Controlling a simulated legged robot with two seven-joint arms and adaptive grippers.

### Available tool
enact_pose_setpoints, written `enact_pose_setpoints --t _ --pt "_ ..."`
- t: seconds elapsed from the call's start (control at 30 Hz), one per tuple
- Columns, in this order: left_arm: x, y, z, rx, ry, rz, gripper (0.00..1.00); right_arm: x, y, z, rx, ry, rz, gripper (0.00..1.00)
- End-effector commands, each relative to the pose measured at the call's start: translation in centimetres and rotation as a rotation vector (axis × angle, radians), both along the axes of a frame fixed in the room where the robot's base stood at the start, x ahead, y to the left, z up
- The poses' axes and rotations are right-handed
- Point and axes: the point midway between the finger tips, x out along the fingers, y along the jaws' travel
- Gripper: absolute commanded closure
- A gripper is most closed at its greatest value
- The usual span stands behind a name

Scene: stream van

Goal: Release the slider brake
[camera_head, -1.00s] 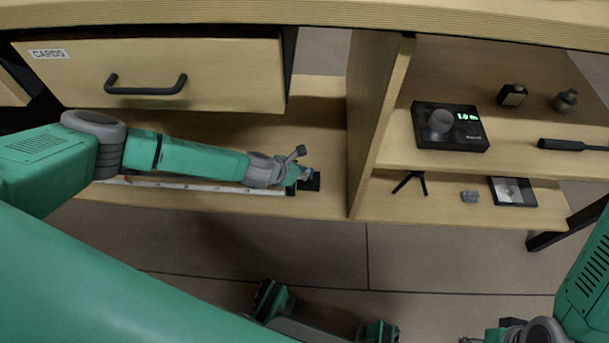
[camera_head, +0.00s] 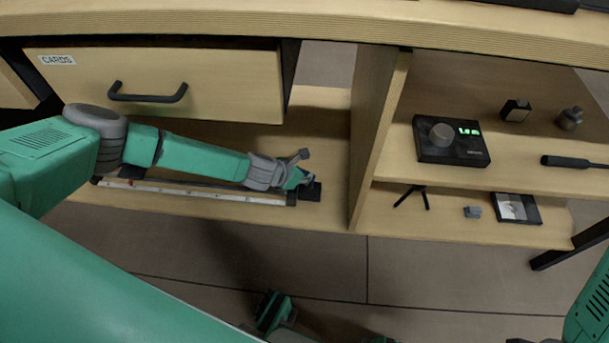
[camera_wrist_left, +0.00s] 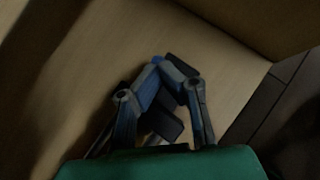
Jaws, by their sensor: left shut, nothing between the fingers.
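The slider (camera_head: 190,192) is a long pale rail with dark edges and dark end pieces, lying along the low shelf under the drawer. A small black block (camera_head: 311,192) sits by its right end. My left gripper (camera_head: 306,179) is at this right end, close to the black block; contact cannot be told in the head view. In the left wrist view the gripper's blue-grey fingers (camera_wrist_left: 158,75) are shut and empty, with dark block parts (camera_wrist_left: 163,122) beneath and beside them. The brake itself cannot be clearly told apart.
The CARDS drawer (camera_head: 160,85) is closed above my left arm. A wooden upright panel (camera_head: 375,140) stands right of the gripper. Beyond it, shelves hold a black device with a knob (camera_head: 450,142), a small tripod (camera_head: 412,195) and other small items.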

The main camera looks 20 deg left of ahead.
Motion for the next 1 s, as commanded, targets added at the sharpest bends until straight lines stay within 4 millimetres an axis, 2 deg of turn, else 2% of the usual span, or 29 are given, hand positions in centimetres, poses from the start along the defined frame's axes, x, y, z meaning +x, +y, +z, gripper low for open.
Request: enact_pose_setpoints --t 0.23,0.37,0.8,1.0 --pt "-0.1 0.3 0.0 -0.005 0.001 0.001 1.0 -0.2 0.0 0.0 -0.001 -0.002 0.0 0.6" --pt "-0.8 0.7 0.8 -0.004 0.0 0.001 1.0 -0.1 0.0 0.0 -0.001 -0.002 0.0 0.6" --pt "-5.8 2.9 6.9 0.002 0.0 -0.001 1.0 -0.1 -0.1 0.0 0.002 -0.002 0.0 0.6" --pt "-7.1 3.6 8.3 0.001 0.001 -0.002 1.0 -0.1 0.0 0.0 0.0 -0.002 0.0 0.6"
